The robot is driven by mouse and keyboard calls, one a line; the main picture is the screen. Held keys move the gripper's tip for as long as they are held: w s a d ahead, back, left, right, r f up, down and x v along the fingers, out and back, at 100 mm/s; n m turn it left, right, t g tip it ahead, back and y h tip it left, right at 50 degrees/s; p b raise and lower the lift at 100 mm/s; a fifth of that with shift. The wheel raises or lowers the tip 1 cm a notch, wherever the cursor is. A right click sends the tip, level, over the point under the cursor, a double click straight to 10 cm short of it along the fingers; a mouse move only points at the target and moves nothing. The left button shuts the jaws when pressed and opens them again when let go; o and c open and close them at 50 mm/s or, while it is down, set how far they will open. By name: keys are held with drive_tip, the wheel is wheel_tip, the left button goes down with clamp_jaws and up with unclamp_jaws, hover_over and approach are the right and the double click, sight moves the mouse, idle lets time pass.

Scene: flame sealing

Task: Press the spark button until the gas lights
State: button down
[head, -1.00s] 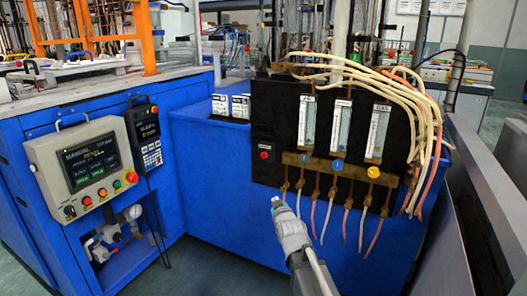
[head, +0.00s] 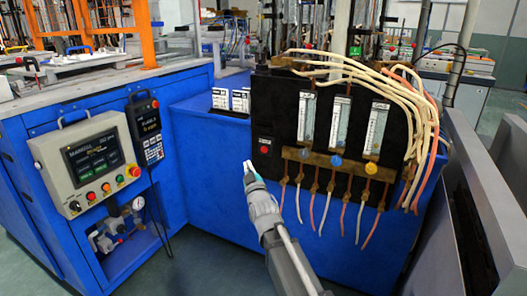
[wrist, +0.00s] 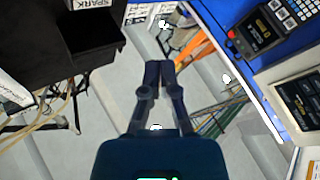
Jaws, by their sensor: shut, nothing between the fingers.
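A small red button (head: 264,150) sits in a dark box at the left side of the black gas panel (head: 283,95). My gripper (head: 249,166) is shut and empty in the head view, just left of and below the button in the picture. I cannot tell the depth gap between them. In the wrist view my closed fingertips (wrist: 160,66) point forward, and a label reading SPARK (wrist: 92,3) shows at the top left above a black box (wrist: 85,45). The red button's face is not visible there. No flame is visible.
The panel carries three flow tubes with blue and yellow knobs (head: 371,169) and hanging hoses (head: 430,150). A control box (head: 90,160) and a handheld pendant (head: 148,128) are mounted on the blue cabinet at left. Grey metal panels (head: 480,200) stand at right.

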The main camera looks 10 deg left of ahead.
sight(263, 150)
drive_tip(key=shift+w, duration=0.1)
drive_tip(key=w+d, duration=0.2)
drive_tip(key=w, duration=0.6)
drive_tip(key=shift+w+d, duration=0.15)
idle(0.4)
drive_tip(key=shift+w, duration=0.2)
idle(1.3)
drive_tip(key=shift+w+d, duration=0.1)
drive_tip(key=shift+w, duration=0.1)
drive_tip(key=shift+w+d, duration=0.15)
drive_tip(key=shift+w, duration=0.35)
idle(1.1)
drive_tip(key=shift+w+r, duration=0.15)
drive_tip(key=shift+w, duration=0.35)
idle(0.7)
drive_tip(key=shift+s, duration=0.2)
drive_tip(key=shift+s+a, duration=0.2)
drive_tip(key=shift+s, duration=0.9)
